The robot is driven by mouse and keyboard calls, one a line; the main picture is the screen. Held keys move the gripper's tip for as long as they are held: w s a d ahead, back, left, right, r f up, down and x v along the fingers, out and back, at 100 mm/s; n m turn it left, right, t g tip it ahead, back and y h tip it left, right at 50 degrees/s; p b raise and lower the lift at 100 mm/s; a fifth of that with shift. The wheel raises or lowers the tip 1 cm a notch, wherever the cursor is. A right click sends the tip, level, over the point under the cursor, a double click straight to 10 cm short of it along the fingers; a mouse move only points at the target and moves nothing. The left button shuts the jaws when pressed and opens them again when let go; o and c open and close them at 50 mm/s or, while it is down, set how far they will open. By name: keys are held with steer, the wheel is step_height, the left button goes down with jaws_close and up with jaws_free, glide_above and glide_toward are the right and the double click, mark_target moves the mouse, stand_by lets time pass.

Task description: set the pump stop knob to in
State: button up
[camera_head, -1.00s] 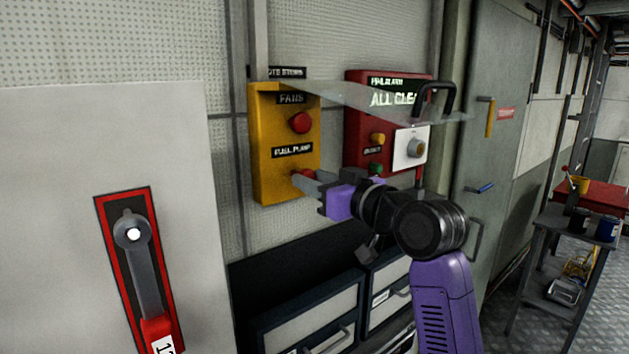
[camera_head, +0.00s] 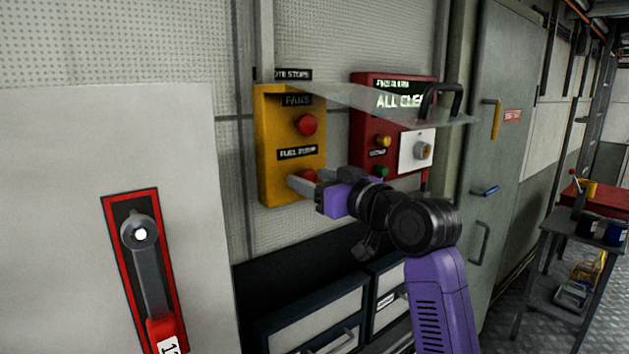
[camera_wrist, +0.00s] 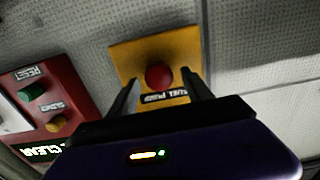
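The fuel pump stop knob (camera_head: 307,176) is a red round button low on the yellow remote stops box (camera_head: 268,140), under the label "FUEL PUMP". The knob also shows in the wrist view (camera_wrist: 159,76), upside down, midway between my finger tips. My gripper (camera_head: 305,182) is at the front of the box, fingers pointing at it. In the wrist view, my gripper (camera_wrist: 160,88) is open, with a finger on each side of the knob and gaps between. Whether the fingertips touch the box I cannot tell. A finger partly covers the knob in the head view.
A red fans knob (camera_head: 306,125) sits higher on the same box. A clear raised cover (camera_head: 385,103) with a black handle (camera_head: 441,98) juts out above my gripper. A red alarm panel (camera_head: 366,122) is to the right. Drawers (camera_head: 315,318) stand below.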

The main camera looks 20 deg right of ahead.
steer(key=shift+s, duration=0.1)
steer(key=b+v, duration=0.2)
steer(key=v, duration=0.5)
steer(key=shift+s, duration=0.3)
steer(key=shift+d+r, duration=0.15)
